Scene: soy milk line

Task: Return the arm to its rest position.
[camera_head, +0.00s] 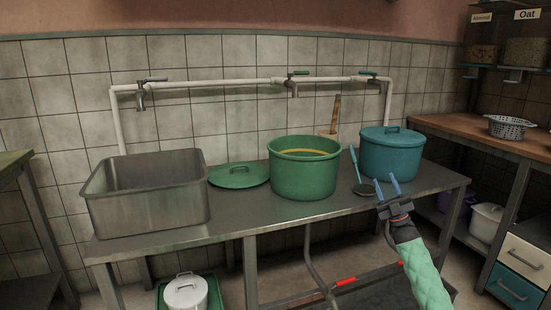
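My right arm, in a mint-green padded sleeve, comes in from the bottom right. My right gripper (388,186) has two blue fingers that stand apart with nothing visible between them. It is in front of the teal lidded pot (391,156) and just right of a ladle (364,188) with a blue handle. The gripper overlaps the front edge of the metal table (250,221) in this view; I cannot tell its exact height above it. My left gripper is not in view.
An open green pot (303,178) with yellowish contents stands mid-table, its green lid (239,177) to the left. A steel basin (150,205) fills the left end. Taps on a white pipe (225,85) run behind. A wooden counter (470,130) with a colander (508,127) stands right.

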